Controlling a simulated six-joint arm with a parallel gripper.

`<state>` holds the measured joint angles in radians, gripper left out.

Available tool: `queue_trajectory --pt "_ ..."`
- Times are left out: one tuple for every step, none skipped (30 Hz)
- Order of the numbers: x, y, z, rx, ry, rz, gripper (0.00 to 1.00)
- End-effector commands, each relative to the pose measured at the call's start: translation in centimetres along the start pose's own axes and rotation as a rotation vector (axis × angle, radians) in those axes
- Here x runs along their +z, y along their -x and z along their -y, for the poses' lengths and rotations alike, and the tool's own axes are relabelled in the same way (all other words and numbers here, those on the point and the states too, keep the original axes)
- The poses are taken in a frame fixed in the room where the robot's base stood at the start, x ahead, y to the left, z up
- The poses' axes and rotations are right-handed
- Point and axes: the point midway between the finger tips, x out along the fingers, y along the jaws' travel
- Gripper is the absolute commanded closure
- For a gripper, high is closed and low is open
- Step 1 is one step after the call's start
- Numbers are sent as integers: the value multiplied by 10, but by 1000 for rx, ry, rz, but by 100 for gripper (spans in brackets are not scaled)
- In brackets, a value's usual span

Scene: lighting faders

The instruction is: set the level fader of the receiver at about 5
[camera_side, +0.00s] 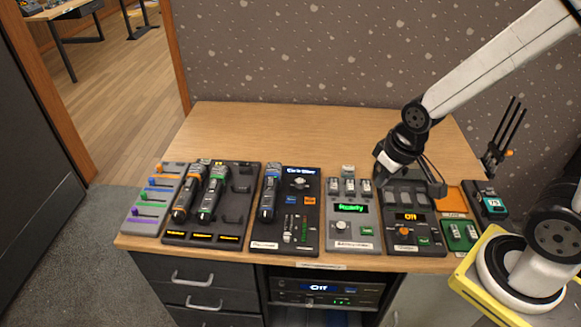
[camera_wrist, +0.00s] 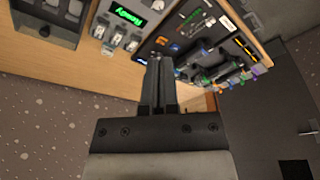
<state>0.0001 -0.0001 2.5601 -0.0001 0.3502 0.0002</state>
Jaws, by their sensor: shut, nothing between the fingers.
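A dark panel (camera_side: 285,225), which looks like the receiver, lies on the desk with a blue-lit display, a knob and a microphone clipped on its left. Its small fader (camera_side: 289,228) stands beside a lit meter in the lower middle; the handle's setting is too small to read. The panel also shows at the top of the wrist view (camera_wrist: 172,30).
Left of the receiver are a rack with microphones (camera_side: 212,225) and a panel of coloured faders (camera_side: 152,205). Right of it are a panel with a green display (camera_side: 352,222) and the "Off" panel (camera_side: 408,222). The desk's back strip (camera_side: 270,125) is clear.

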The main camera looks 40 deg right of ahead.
Motion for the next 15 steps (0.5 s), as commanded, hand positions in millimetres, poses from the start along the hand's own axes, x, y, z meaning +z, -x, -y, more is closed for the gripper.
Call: queue_trajectory --pt "0 0 0 0 0 0 100" --pt "0 0 0 0 0 0 100" --pt "0 0 0 0 0 0 100" --pt "0 0 0 0 0 0 100" --pt "0 0 0 0 0 0 100" --pt "0 0 0 0 0 0 100" --pt "0 0 0 0 0 0 100" --pt "0 0 0 0 0 0 100" --pt "0 0 0 0 0 0 100" --pt "0 0 0 0 0 0 100" --pt "0 0 0 0 0 0 90" --pt "0 0 0 0 0 0 78" --pt "-1 0 0 0 -1 0 68" --pt "-1 0 0 0 -3 1 59" --pt "-2 -1 1 -1 -7 2 46"
